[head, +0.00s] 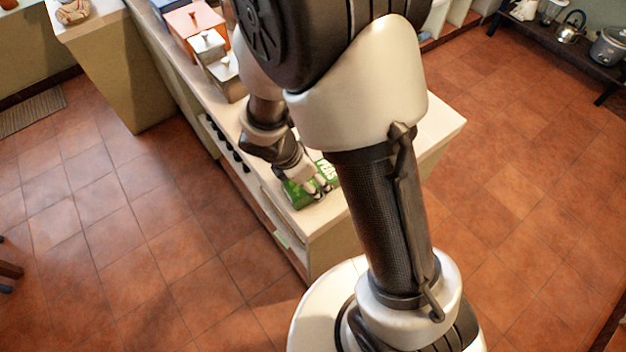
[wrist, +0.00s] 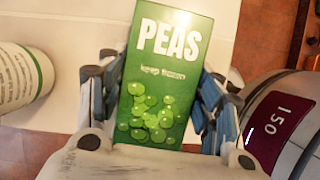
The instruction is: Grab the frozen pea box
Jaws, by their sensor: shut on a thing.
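The frozen pea box (wrist: 163,75) is green, with "PEAS" and "keep frozen" in white above a picture of peas. In the wrist view it stands between the two fingers of my gripper (wrist: 162,95), one finger on each side. My gripper is shut on it. In the head view the green box (head: 300,194) is at the near end of the pale counter (head: 318,222), partly covered by my gripper (head: 322,188). I cannot tell whether the box still touches the counter.
Canisters (head: 208,46) and an orange box (head: 192,20) stand farther back on the counter. A kettle (head: 570,27) and a cooker (head: 608,46) stand on a far bench. The tiled floor around is open.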

